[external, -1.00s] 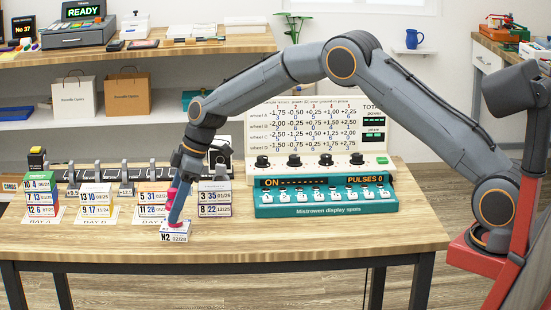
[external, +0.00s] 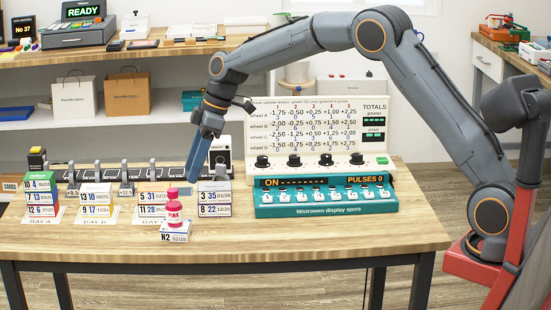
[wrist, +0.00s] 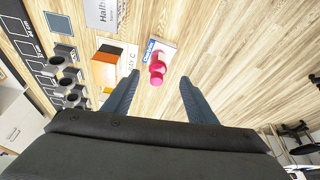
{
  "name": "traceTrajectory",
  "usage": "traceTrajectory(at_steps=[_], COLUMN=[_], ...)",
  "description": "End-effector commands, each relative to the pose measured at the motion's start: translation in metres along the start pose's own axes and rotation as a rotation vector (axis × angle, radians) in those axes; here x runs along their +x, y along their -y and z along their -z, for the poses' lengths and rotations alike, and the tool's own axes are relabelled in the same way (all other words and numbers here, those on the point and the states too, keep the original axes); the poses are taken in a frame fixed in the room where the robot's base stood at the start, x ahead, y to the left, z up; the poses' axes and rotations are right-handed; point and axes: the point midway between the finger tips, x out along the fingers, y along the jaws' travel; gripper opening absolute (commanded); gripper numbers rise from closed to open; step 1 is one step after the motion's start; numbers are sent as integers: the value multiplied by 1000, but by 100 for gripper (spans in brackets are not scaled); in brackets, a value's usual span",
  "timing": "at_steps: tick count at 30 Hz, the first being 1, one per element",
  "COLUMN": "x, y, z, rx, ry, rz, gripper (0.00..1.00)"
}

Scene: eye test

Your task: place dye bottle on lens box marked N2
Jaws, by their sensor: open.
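The pink dye bottle (external: 174,208), labelled PINK, stands upright on the white lens box marked N2 (external: 174,233) near the table's front edge. In the wrist view the bottle (wrist: 157,72) shows from above on the box (wrist: 165,47), beyond the fingertips. My gripper (external: 192,181) is above and a little to the right of the bottle, apart from it. In the wrist view my gripper (wrist: 158,80) has its two blue fingers wide apart with nothing held between them.
Stacked lens boxes stand behind the bottle at left (external: 153,204) and right (external: 214,204). A teal display unit (external: 325,198) with a dial panel stands further right. The wooden table (external: 330,240) is bare along its front.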

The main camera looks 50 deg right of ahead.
Motion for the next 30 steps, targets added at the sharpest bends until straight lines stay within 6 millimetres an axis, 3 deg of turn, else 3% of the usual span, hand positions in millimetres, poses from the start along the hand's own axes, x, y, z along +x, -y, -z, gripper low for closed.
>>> traceTrajectory(at_steps=[5,8,15,21,25,30], x=[-20,-31,-54,-62,-63,-63], y=[30,59,147,221,249,260], z=[-69,-122,-256,-346,-378,-390], rx=[189,330,647,847,917,944], ry=[76,131,243,309,329,338], rz=[-23,-45,-113,-164,-184,-191], gripper=[52,52,52,52,52,52])
